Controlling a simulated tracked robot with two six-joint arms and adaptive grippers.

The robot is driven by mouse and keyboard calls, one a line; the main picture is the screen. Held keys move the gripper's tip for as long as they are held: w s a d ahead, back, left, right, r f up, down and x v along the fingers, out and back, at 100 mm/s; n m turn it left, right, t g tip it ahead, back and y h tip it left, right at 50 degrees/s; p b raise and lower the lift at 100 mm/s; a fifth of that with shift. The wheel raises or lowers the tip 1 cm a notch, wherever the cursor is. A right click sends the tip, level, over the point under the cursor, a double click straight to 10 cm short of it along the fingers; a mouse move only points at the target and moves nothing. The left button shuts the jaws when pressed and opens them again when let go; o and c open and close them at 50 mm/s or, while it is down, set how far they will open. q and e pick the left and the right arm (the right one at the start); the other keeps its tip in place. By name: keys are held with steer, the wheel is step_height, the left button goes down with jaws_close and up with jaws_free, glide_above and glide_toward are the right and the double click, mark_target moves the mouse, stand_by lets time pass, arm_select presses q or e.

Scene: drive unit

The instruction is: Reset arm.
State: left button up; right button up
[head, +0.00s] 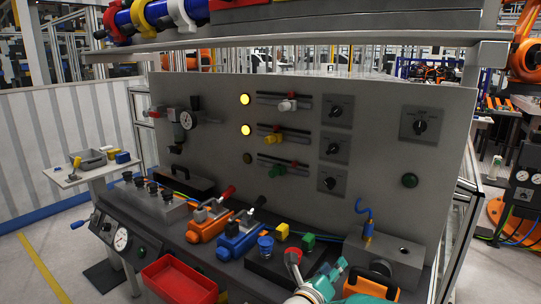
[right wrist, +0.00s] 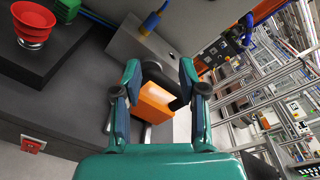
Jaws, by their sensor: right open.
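My right gripper (head: 350,277) is teal and shows at the bottom right of the head view, low over the front of the bench. In the right wrist view its two fingers (right wrist: 160,78) are spread apart. An orange block with a black handle (right wrist: 155,102) shows between the fingers there; I cannot tell whether the fingers touch it. The orange part also shows beside the gripper in the head view (head: 368,286). My left gripper is not in view.
A grey box (head: 385,262) with a blue hose stands behind the gripper. A red cup (head: 292,257) on a black block (right wrist: 50,50) is to its left.

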steer(key=s+d+f+m+g+y, duration=0.1)
steer(key=s+f+m+g+y, duration=0.15)
steer(key=s+f+g, duration=0.4)
steer(key=s+d+f+m+g+y, duration=0.1)
steer(key=s+d+f+m, duration=0.2)
steer(key=f, duration=0.7)
steer(key=s+f+m+g+y, duration=0.1)
steer(key=s+f+m+g, duration=0.25)
steer(key=s+f, duration=0.4)
steer(key=s+a+f+m+y, duration=0.2)
steer(key=s+m, duration=0.3)
steer(key=m, duration=0.5)
steer(key=s+a+f+m+g+y, duration=0.1)
steer(key=s+f+m+y, duration=0.3)
steer(key=m, duration=0.6)
steer(key=s+a+f+m+g+y, duration=0.1)
steer(key=s+a+f+m+y, duration=0.2)
steer(key=s+m, duration=0.5)
steer(key=shift+a+f+m, duration=0.4)
steer(key=shift+f+m, duration=0.5)
steer(key=shift+m, duration=0.6)
